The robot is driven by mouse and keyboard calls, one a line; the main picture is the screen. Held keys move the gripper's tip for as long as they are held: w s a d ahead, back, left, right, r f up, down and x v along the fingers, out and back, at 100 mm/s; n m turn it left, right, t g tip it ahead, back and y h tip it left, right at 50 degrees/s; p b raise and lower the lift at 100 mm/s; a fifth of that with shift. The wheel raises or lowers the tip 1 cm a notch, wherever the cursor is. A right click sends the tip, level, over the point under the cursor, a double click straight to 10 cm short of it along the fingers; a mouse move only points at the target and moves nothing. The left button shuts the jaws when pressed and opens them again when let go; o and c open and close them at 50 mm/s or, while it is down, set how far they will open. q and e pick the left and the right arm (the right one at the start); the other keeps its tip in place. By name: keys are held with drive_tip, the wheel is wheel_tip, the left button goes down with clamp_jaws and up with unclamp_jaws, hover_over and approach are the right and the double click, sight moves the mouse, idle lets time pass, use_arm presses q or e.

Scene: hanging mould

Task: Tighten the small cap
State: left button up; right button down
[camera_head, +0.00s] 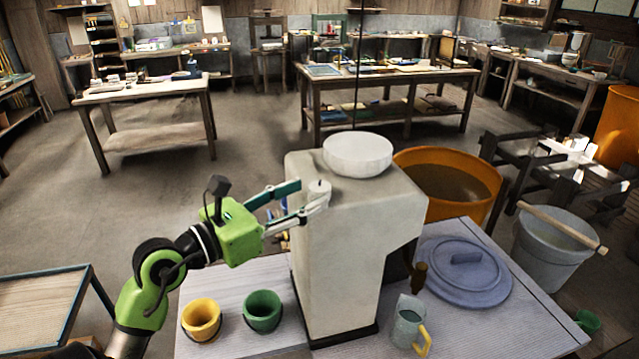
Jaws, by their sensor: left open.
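The small cap (319,187) is a white round piece on the left part of the top of a pale grey block-shaped mould (345,235). My left gripper (313,196) reaches in from the left at the height of the cap. Its two fingers are open, with the tips close beside the cap; I cannot tell whether they touch it. The fingers hide part of the cap's lower side. My right gripper is not in view.
The mould stands on a grey table with a yellow bucket (201,318), a green bucket (262,310), a grey jug (406,326) and a blue-grey lid (464,272). An orange tub (448,180) stands behind right. A thin dark line (356,80) rises above the mould.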

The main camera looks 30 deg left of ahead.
sight(311, 193)
use_arm(q)
drive_tip(key=shift+p+x, duration=0.7)
drive_tip(key=shift+x, duration=1.6)
drive_tip(key=c, duration=1.1)
